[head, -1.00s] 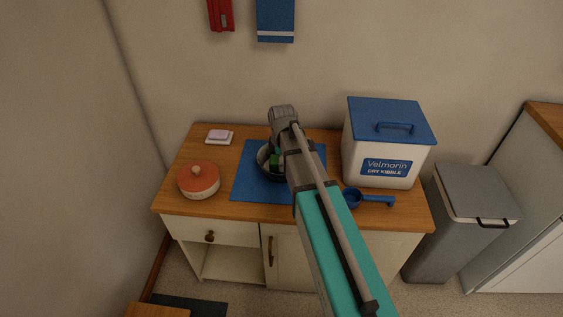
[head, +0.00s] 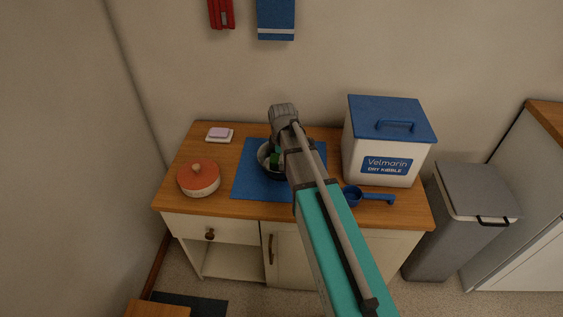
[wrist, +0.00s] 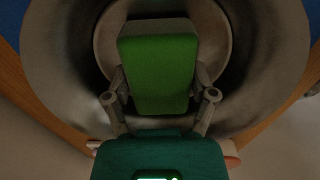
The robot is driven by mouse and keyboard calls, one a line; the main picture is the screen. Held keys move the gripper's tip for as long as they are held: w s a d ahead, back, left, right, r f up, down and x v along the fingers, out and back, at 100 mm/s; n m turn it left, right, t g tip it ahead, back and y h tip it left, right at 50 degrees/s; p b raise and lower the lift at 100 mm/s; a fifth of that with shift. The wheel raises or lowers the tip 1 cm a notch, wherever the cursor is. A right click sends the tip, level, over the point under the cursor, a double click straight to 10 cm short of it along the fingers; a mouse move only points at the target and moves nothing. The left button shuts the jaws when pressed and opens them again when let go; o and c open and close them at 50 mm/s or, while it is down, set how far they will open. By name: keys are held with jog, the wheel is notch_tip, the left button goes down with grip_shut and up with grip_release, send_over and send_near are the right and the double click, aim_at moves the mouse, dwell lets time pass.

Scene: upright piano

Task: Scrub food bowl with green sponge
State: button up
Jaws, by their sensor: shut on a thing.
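The food bowl (head: 264,163) is a grey metal bowl on a blue mat (head: 250,185) on the wooden counter; my arm hides part of it. In the wrist view the bowl (wrist: 258,60) fills most of the picture. My gripper (wrist: 160,95) is shut on the green sponge (wrist: 158,65), one finger on each side, and holds it inside the bowl. The sponge also shows as a small green patch in the head view (head: 275,159). Whether the sponge touches the bowl's floor cannot be told.
A white kibble bin (head: 378,160) with a blue lid stands right of the mat, with a blue scoop (head: 368,197) in front. An orange-lidded pot (head: 199,180) and a soap dish (head: 219,136) stand left. A grey trash bin (head: 465,220) is on the floor at right.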

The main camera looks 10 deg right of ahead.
jog(key=shift+w, duration=0.1)
dwell(0.4)
jog(key=shift+s+a, duration=0.15)
jog(key=shift+s, duration=0.45)
jog(key=shift+w, duration=0.1)
jog(key=shift+w+d, duration=0.2)
jog(key=shift+w, duration=0.4)
jog(key=shift+s, duration=0.1)
jog(key=shift+s+a, duration=0.2)
jog(key=shift+s, duration=0.35)
jog(key=shift+w+d+f, duration=0.1)
jog(key=shift+w+d, duration=0.1)
jog(key=shift+w, duration=0.45)
